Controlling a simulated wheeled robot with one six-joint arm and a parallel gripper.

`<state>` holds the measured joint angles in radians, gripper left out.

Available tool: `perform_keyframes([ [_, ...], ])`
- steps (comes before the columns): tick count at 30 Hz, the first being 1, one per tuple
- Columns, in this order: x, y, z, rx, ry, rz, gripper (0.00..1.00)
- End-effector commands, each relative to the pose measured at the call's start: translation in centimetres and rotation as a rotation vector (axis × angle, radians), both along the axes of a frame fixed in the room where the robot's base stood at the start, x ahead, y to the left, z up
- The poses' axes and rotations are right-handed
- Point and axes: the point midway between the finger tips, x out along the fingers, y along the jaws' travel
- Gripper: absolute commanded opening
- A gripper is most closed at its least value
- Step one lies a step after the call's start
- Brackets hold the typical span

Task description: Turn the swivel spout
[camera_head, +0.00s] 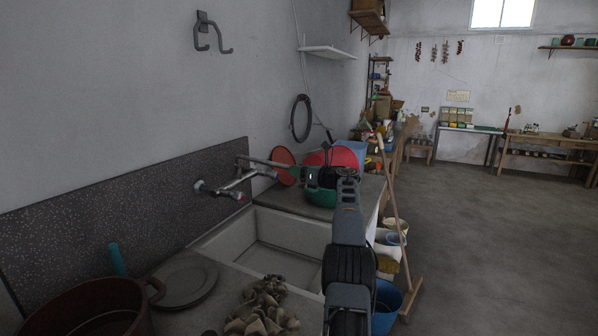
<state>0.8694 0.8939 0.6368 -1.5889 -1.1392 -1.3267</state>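The wall tap has a metal body (224,190) with handles at its ends. Its swivel spout (262,161) is a pale tube above the body, reaching right over the far side of the sink. My gripper (294,172) is at the spout's right end, with my arm coming up from the lower right. The fingers are small and dark here. I cannot tell whether they touch the spout or how far apart they are. The spout's tip is hard to make out against the gripper.
The pale sink basin (278,262) lies empty below. A green bowl (321,197) and red discs stand behind my gripper. A broom (394,205) and blue bucket (386,305) are right.

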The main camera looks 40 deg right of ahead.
Motion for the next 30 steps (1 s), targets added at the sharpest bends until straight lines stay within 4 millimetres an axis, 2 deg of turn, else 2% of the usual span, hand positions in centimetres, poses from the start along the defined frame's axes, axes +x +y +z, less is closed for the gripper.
perform_keyframes([
  [9, -0.1, 0.0, 0.1, -0.003, -0.001, 0.000, 0.47],
  [13, -1.2, -0.4, -0.1, -0.004, -0.002, -0.002, 0.47],
  [24, -8.2, -2.3, -0.2, -0.004, -0.002, -0.002, 0.47],
  [30, -11.3, -3.1, -0.1, -0.003, -0.001, -0.001, 0.47],
])
